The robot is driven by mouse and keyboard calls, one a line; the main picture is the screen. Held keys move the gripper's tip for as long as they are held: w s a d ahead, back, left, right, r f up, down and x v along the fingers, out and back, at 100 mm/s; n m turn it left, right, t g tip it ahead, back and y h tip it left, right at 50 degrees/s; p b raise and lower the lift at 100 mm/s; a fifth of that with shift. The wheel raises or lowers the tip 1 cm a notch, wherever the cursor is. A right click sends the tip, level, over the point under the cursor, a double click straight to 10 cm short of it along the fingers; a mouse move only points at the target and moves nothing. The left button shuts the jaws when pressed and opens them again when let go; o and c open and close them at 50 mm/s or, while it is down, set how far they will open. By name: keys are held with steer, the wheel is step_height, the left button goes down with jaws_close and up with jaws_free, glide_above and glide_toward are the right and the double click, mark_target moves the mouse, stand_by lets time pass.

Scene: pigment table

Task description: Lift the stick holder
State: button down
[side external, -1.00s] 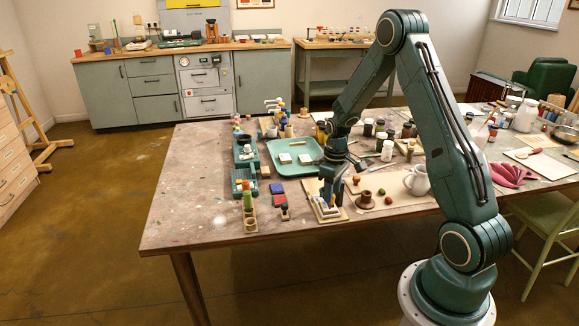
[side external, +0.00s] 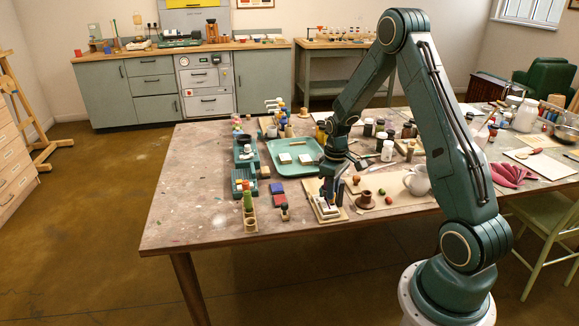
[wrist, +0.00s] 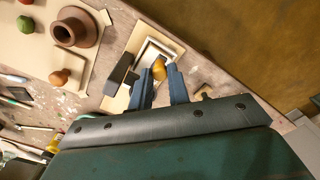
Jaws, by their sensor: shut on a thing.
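My gripper (side external: 328,197) is low over a small pale board (side external: 343,214) near the table's front edge. In the wrist view its two blue fingers (wrist: 160,82) have a small ochre, rounded knob-like piece (wrist: 158,69) between them, and they are shut on it. A white-edged tray (wrist: 149,51) lies under the fingertips on the board, beside a dark block (wrist: 121,70). The fingers hide part of this. I cannot tell for sure which object is the stick holder.
A brown flanged cup (side external: 366,201) stands just right of my gripper, with small red and green balls nearby. The table's left front corner is clear.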

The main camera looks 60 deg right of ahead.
steer(key=c, duration=1.3)
jaws_free()
steer(key=shift+r, duration=0.25)
steer(key=shift+c, duration=0.2)
steer(key=shift+r, duration=0.1)
step_height(320, 180, up, 14)
steer(key=shift+f, duration=0.2)
steer(key=s+a+r+t, duration=0.1)
steer(key=s+a+r, duration=0.2)
steer(key=a+r, duration=0.35)
steer(key=s+a+r+t, duration=0.25)
steer(key=a+r, duration=0.25)
steer(key=a, duration=0.3)
steer(key=s+a+t, duration=0.2)
steer(key=s+a, duration=0.7)
steer(key=s, duration=0.3)
steer(key=shift+a+r, duration=0.35)
steer(key=shift+r, duration=0.1)
